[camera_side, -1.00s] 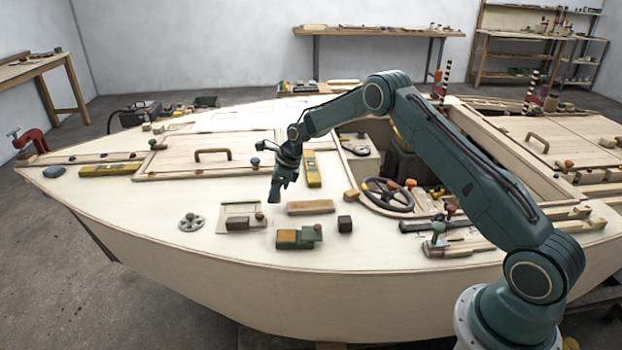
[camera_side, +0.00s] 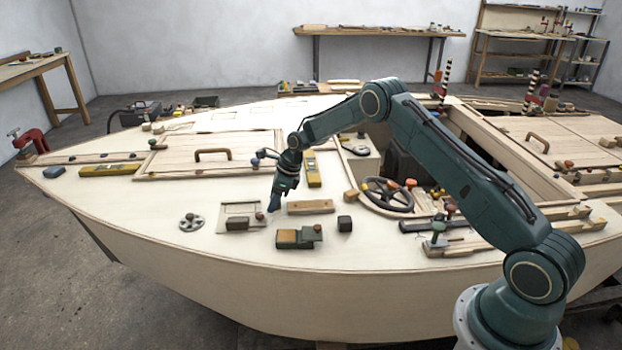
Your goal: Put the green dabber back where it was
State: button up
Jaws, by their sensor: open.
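A small green-topped knob on a stem (camera_side: 438,229) stands on the deck at right, beside the dark hammer-like tool; it looks like the green dabber, but it is too small to be sure. A block with an orange-brown part and a grey-green part (camera_side: 298,238) lies near the front edge; a small knob shows at its right end. My gripper (camera_side: 275,203) is open and points down, low over the deck behind and left of that block. It is apart from the green-topped knob. I see nothing held between the fingers.
Close to my gripper are a wooden strip (camera_side: 310,207), a dark brown block (camera_side: 237,224) by a pale square frame, and a yellow level (camera_side: 313,172).

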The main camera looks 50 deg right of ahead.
jog(key=shift+r, duration=0.1)
jog(key=v, duration=1.2)
jog(key=shift+r, duration=0.15)
dwell(0.5)
